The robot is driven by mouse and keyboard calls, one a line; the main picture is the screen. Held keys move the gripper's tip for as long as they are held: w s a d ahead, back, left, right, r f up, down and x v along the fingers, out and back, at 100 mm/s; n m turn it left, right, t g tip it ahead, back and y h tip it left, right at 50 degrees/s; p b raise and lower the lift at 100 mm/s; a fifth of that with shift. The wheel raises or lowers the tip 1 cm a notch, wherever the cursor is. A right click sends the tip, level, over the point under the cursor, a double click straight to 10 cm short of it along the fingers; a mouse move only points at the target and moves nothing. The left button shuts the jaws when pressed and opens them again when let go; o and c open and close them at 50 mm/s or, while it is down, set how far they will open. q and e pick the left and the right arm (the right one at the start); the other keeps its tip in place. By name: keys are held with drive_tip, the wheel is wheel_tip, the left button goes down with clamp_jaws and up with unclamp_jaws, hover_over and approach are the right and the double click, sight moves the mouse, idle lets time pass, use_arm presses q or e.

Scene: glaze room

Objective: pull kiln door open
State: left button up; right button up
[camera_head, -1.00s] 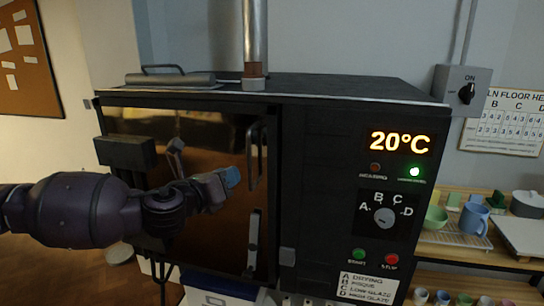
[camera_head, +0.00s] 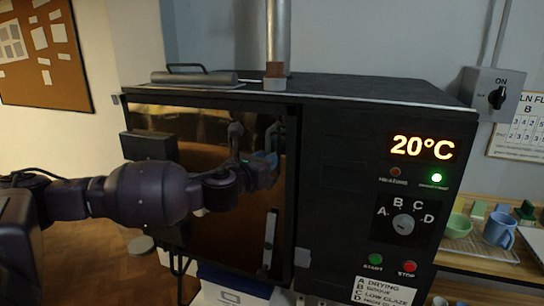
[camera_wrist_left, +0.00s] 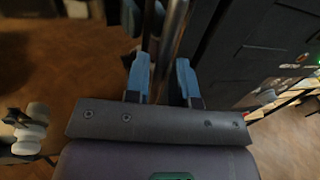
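The kiln (camera_head: 340,130) is a black box, and its dark, glossy door (camera_head: 190,215) looks closed. An upright handle (camera_head: 278,135) is at the door's right edge, and a metal bar (camera_wrist_left: 176,25) shows in the left wrist view. My left gripper (camera_head: 268,166) is at the door's right side, close to the handle and partly covering it. In the left wrist view its two blue-tipped fingers (camera_wrist_left: 163,78) stand apart, with the bar running between them. I cannot tell whether they touch it. My right gripper is not in view.
A control panel (camera_head: 403,225) with a dial and lit display is right of the door. A white box (camera_head: 235,285) is below the kiln. Wooden floor (camera_head: 85,265) is open at left.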

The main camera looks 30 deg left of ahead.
use_arm(q)
drive_tip(key=shift+w, duration=1.55)
drive_tip(key=shift+a, duration=0.1)
drive_tip(key=shift+c, duration=0.5)
clamp_jaws()
